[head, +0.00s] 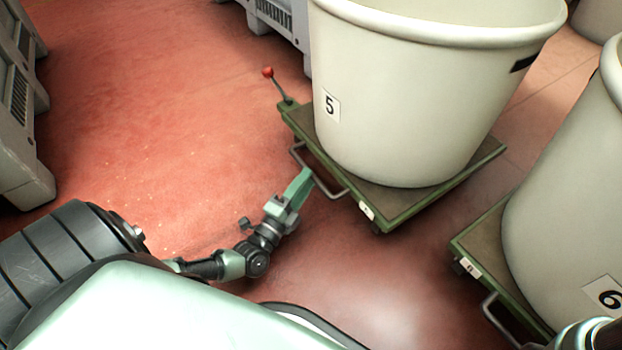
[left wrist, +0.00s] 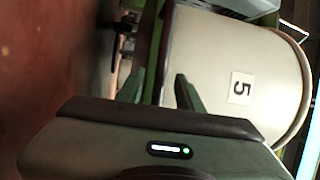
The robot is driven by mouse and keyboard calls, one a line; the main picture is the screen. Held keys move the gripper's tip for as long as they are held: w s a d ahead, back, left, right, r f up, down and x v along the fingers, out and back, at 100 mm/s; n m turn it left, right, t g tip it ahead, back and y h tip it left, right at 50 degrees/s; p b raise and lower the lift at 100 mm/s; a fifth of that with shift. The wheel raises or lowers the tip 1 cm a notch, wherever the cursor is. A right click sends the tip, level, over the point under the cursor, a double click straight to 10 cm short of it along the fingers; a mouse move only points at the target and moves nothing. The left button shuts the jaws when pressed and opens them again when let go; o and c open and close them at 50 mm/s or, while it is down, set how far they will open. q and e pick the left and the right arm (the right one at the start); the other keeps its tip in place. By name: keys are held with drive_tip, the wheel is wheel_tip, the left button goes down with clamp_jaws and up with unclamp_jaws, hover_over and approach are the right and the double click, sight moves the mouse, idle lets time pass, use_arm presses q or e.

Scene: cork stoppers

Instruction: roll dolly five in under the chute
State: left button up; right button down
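Dolly five is a green-framed platform (head: 400,205) with a brown top, carrying a big cream tub (head: 420,100) labelled 5. A metal loop handle (head: 335,190) sticks out of its near side. A lever with a red knob (head: 268,72) rises at its left corner. My left gripper (head: 304,178) is at this handle, its fingertips over or beside the bar; I cannot tell if they touch. In the left wrist view the two green fingers (left wrist: 158,88) stand apart, with the tub (left wrist: 225,65) beyond. My right gripper and the chute are not seen.
A second green dolly (head: 480,245) with a cream tub (head: 565,220) labelled 6 stands close on the right. Grey crates stand at the left edge (head: 20,150) and top (head: 270,15). Another tub (head: 598,15) shows at the top right. The red floor (head: 160,120) between the crates is clear.

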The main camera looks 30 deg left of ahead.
use_arm(q)
drive_tip(key=shift+w+r+b, duration=0.15)
drive_tip(key=shift+w+b, duration=0.15)
drive_tip(key=shift+w, duration=0.45)
drive_tip(key=shift+w+r+b, duration=0.15)
drive_tip(key=shift+w+b, duration=0.15)
drive_tip(key=shift+w, duration=0.45)
clamp_jaws()
